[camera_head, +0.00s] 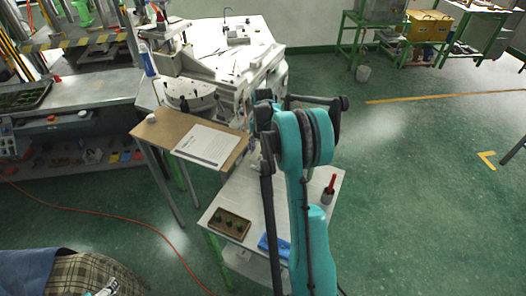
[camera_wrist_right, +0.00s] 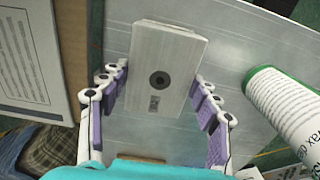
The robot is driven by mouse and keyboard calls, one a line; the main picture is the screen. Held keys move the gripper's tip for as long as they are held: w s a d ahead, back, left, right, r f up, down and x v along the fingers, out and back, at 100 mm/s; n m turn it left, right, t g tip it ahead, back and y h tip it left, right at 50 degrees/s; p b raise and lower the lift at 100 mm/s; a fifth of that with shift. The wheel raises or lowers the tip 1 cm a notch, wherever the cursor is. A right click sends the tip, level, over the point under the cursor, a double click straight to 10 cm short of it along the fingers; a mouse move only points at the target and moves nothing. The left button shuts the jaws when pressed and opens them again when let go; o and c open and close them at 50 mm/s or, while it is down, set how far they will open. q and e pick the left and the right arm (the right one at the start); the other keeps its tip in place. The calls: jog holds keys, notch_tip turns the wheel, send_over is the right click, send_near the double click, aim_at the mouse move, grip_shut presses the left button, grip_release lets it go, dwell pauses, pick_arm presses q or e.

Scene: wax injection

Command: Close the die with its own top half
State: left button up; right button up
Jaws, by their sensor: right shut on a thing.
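A grey metal die block (camera_wrist_right: 162,50) with a dark round hole in its face is in the right wrist view, over a pale grey table top. My right gripper (camera_wrist_right: 158,80) has its purple-padded fingers on both sides of the block and is shut on it. A thin second edge shows along the block's far end; I cannot tell whether this is the other die half under it. In the head view my teal right arm hides the gripper and the block.
The small table (camera_head: 320,228) bears a brown tray (camera_head: 230,223), a blue item (camera_head: 266,246) and a red-handled tool in a dark cup (camera_head: 328,192). A paper sheet (camera_head: 210,146) lies on the board behind.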

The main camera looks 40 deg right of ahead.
aim_at(263, 152)
jog(key=shift+f+b, duration=0.65)
jog(key=shift+f, duration=0.2)
jog(key=o, duration=1.5)
jog(key=shift+o, duration=0.2)
notch_tip(263, 152, up, 12)
